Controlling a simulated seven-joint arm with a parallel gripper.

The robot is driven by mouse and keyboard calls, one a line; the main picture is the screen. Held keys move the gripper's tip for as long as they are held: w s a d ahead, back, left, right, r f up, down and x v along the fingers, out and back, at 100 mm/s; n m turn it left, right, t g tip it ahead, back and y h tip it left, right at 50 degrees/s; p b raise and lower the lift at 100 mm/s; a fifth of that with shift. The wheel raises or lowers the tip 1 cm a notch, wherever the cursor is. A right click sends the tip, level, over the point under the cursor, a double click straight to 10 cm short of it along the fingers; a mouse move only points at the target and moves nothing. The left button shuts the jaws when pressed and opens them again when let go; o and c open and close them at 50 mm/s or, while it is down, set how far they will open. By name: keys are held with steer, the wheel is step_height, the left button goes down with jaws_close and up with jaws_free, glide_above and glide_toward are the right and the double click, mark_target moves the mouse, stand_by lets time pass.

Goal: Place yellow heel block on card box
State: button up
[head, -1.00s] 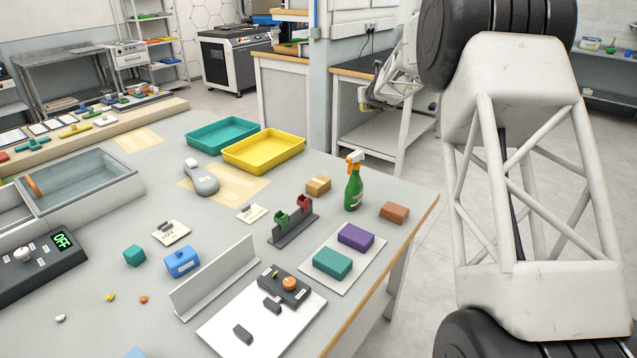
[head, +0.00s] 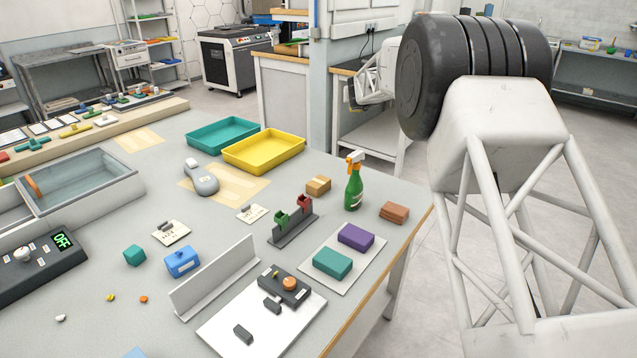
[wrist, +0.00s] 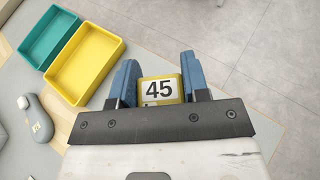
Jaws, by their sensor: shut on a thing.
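My gripper (wrist: 159,88) has two blue fingers and is shut on the yellow heel block (wrist: 161,92), which bears a white label reading 45. The block sits between the fingers in the wrist view, with grey floor around and beyond it. In the head view the far end of my arm shows small at the upper right, and the block cannot be made out there. A small brown card box (head: 318,185) stands on the table in the head view, left of the spray bottle. I do not see this box in the wrist view.
A green spray bottle (head: 353,186) and a brown block (head: 394,212) stand near the card box. A dark rack (head: 294,222) with green and red pieces is in front. Yellow (head: 290,162) and teal (head: 203,143) trays lie behind. The table's right edge borders open floor.

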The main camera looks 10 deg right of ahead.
steer(key=shift+a, duration=0.2)
steer(key=shift+a+m+h, duration=1.1)
steer(key=shift+a+h, duration=0.2)
steer(key=shift+a, duration=0.7)
steer(key=m+g+h, duration=0.4)
steer(key=m+h, duration=0.1)
glide_above(316, 183)
step_height(316, 183, down, 16)
steer(key=shift+d+f, duration=0.1)
steer(key=shift+f, duration=0.15)
steer(key=shift+f, duration=3.15)
steer(key=shift+f, duration=0.1)
steer(key=shift+f, duration=1.75)
